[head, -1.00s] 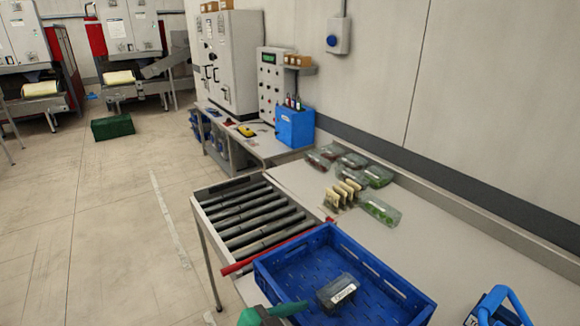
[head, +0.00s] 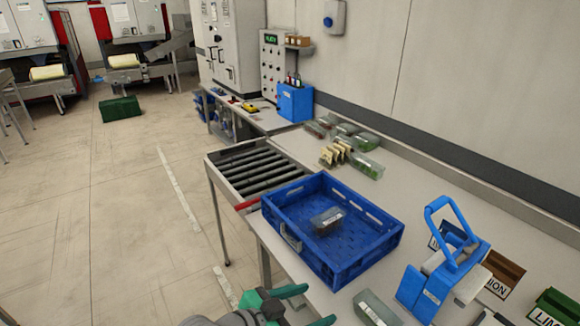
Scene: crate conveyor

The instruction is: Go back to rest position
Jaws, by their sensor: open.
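My gripper (head: 312,305) shows at the bottom of the head view, with its two green fingers spread apart and nothing between them. It is in front of the blue crate and apart from it. The blue crate (head: 345,268) stands on the table by the end of the roller conveyor (head: 255,168). A small dark package with a white label (head: 327,221) lies inside the crate, clear of my gripper.
A blue tool with a loop handle (head: 425,285) stands to the right, beside labelled boxes (head: 503,268). A clear tray (head: 375,309) lies at the near table edge. Several packs (head: 345,150) lie behind the crate. The floor (head: 110,220) at left is mostly open.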

